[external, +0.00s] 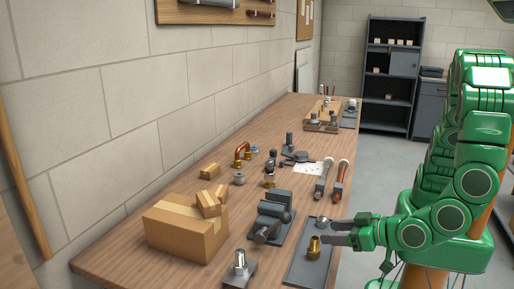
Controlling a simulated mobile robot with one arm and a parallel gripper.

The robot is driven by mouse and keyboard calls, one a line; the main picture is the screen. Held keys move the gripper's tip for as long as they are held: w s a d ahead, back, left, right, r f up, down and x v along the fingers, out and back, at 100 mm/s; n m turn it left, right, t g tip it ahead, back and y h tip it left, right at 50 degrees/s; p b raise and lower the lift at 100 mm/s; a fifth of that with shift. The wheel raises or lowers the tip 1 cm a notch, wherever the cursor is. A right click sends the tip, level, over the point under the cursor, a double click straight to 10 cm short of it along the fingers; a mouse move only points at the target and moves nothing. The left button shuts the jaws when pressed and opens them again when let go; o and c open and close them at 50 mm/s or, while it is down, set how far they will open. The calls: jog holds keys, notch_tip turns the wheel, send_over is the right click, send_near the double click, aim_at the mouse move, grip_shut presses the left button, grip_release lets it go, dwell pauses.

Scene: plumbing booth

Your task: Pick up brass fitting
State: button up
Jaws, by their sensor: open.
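A brass fitting (314,248) stands upright on a dark grey tray (300,269) near the front right edge of the workbench. My gripper (325,232) is open, its two dark fingers pointing left just above and beside the fitting. From this angle I cannot tell whether the fingers touch the fitting. A small silvery part (322,221) lies close to the upper finger.
A grey vise (272,222) and a large cardboard box (187,228) stand left of the tray. A metal fitting on a dark base (240,265) is at the front. Two pipe tools (340,181) lie behind the tray. The bench (125,255) meets a block wall on the left.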

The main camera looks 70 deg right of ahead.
aim_at(314, 247)
notch_tip(314, 247, down, 4)
jog(key=shift+w+f, duration=0.15)
jog(key=shift+f, duration=0.05)
jog(key=shift+f+x, duration=0.2)
jog(key=shift+x, duration=3.55)
jog(key=shift+d, duration=0.15)
grip_shut()
